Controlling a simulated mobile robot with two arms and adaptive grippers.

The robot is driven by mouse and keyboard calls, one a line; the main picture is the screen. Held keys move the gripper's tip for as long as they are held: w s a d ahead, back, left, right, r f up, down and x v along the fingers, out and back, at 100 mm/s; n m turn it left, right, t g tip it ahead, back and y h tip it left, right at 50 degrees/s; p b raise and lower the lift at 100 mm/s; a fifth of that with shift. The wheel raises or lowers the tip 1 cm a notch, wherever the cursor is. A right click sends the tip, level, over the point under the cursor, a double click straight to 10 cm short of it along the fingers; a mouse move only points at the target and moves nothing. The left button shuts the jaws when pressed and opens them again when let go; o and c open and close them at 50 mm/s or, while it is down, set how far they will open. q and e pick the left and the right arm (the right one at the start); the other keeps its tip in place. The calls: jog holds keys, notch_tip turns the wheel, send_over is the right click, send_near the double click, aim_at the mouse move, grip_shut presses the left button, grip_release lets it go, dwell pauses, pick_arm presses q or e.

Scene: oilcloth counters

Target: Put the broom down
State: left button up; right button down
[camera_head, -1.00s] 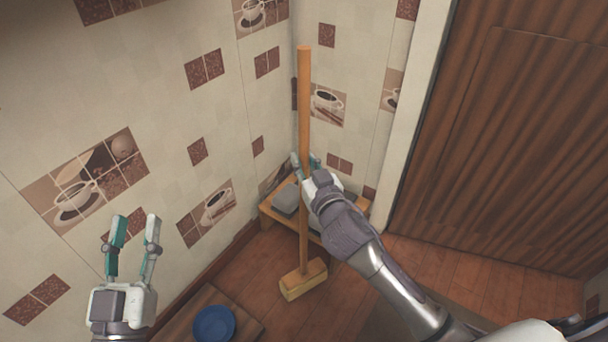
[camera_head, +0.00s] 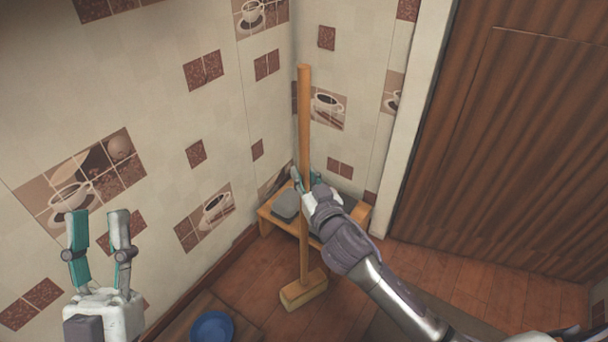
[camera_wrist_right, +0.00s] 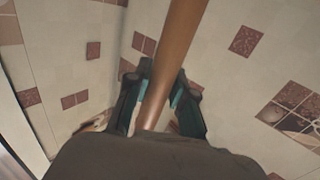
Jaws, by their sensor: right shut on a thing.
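The broom (camera_head: 304,120) has a long wooden handle and a yellowish block head (camera_head: 303,289). It stands nearly upright near the wall corner, its head at the floor; I cannot tell whether it touches. My right gripper (camera_head: 306,180) is shut on the handle at about mid-height. In the right wrist view the handle (camera_wrist_right: 178,45) passes between the fingers of this gripper (camera_wrist_right: 163,100). My left gripper (camera_head: 98,218) is open and empty at the left, its two fingers pointing up, apart from the broom.
A low wooden bench (camera_head: 361,213) with grey items (camera_head: 286,205) stands in the corner behind the broom. A blue bowl (camera_head: 212,327) sits on a wooden surface at the bottom. A brown corrugated door (camera_head: 500,150) is at the right. Bare floor (camera_head: 450,275) lies before it.

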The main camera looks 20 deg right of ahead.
jog(key=c, duration=1.5)
grip_release()
jog(key=o, duration=0.5)
pick_arm(q)
jog(key=shift+s+r, duration=0.1)
jog(key=shift+s, duration=0.05)
pick_arm(e)
jog(key=shift+s, duration=0.2)
jog(key=s+p, duration=0.1)
jog(key=s, duration=1)
pick_arm(q)
jog(key=w+f+g, duration=0.1)
jog(key=w+f, duration=0.1)
jog(key=w+f+g+y, duration=0.1)
jog(key=f+g, duration=0.1)
jog(key=shift+w+d+f, duration=0.1)
jog(key=shift+w+d, duration=0.1)
jog(key=shift+w, duration=0.2)
pick_arm(e)
jog(key=s+a+r+n+t+y, duration=0.1)
jog(key=s+a+r+t+y, duration=0.1)
jog(key=r, duration=0.6)
jog(key=s+a+r+n+t+y, duration=0.1)
jog(key=s+r+t+y, duration=0.2)
jog(key=s+r, duration=0.2)
notch_tip(320, 180, up, 3)
jog(key=shift+s+a+r, duration=0.1)
jog(key=shift+s+a, duration=0.15)
jog(key=shift+a, duration=0.15)
